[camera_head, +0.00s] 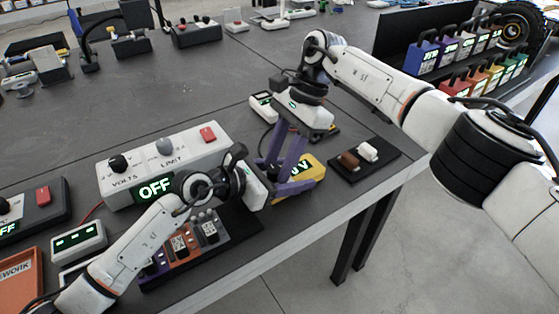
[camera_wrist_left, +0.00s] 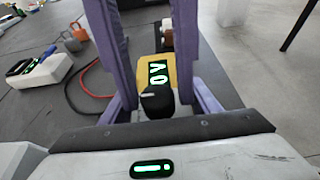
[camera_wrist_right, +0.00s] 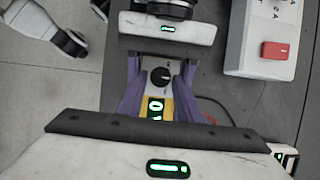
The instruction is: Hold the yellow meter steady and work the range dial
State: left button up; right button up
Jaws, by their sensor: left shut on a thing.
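The yellow meter (camera_head: 311,167) lies near the front edge of the bench, partly hidden by purple fingers. Its face shows in the left wrist view (camera_wrist_left: 147,70), with a green-lit display reading 0 V and a black range dial (camera_wrist_left: 157,103). My left gripper (camera_head: 288,187) comes in low from the left and is shut on the meter's body. My right gripper (camera_head: 287,156) reaches down from above, fingers open. In the right wrist view the dial (camera_wrist_right: 160,77) lies between its fingers, with a gap visible on both sides.
A white power supply (camera_head: 185,150) reading OFF stands left of the meter. A dark tray (camera_head: 350,177) with a brown and a white block lies to its right. A dark rack (camera_head: 235,232) of coloured modules sits in front. Red and black leads (camera_wrist_left: 84,85) run behind the meter.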

jog(key=v, duration=0.7)
jog(key=shift+r, duration=0.25)
jog(key=shift+d+f, duration=0.1)
jog(key=shift+d, duration=0.05)
